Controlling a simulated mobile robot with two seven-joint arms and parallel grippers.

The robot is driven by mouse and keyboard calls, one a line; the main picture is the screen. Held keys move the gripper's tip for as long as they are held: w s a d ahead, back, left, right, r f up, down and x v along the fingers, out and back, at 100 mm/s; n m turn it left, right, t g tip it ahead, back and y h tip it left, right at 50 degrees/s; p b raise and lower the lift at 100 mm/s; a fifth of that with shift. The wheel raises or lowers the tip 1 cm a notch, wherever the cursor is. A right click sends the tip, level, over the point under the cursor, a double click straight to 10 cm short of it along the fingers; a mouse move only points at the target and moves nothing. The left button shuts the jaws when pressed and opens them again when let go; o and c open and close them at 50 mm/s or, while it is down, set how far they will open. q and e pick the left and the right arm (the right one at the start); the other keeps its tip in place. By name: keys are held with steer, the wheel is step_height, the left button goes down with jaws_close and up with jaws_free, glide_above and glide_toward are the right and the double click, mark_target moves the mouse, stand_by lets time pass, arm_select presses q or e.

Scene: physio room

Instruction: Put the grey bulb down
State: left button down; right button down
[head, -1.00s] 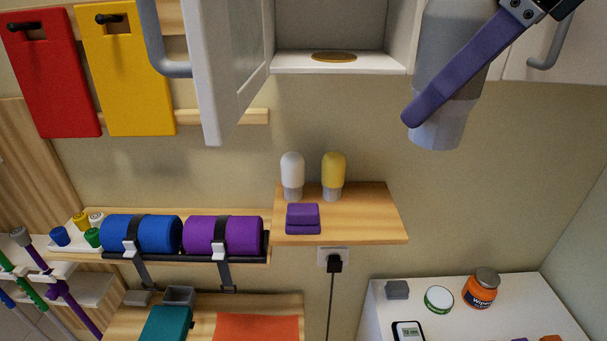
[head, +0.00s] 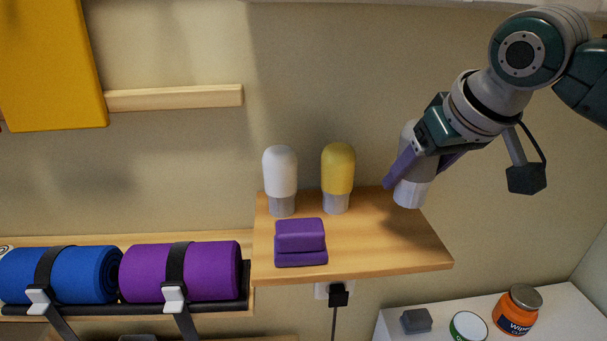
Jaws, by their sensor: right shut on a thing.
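The grey bulb (head: 412,193) is held upright with a slight tilt by my right gripper (head: 414,172), whose purple fingers close around its middle. Its lower end shows against the right edge of the small wooden shelf (head: 375,240); I cannot tell whether it touches the wood. A white bulb (head: 280,170) and a yellow bulb (head: 338,168) stand upright at the back of this shelf, left of the held bulb. My left gripper is not in view.
A purple block-shaped object (head: 300,240) lies at the shelf's front left. The shelf's middle and right are bare. Blue (head: 65,275) and purple (head: 205,271) rolls rest strapped at left. Below right, a white surface (head: 465,305) holds an orange jar (head: 516,312).

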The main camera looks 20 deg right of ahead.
mark_target(414, 206)
steer(key=shift+s+f+p, duration=0.1)
steer(key=shift+f+p, duration=0.3)
steer(key=shift+f, duration=2.8)
steer(key=shift+f, duration=0.15)
steer(key=shift+c, duration=0.3)
jaws_free()
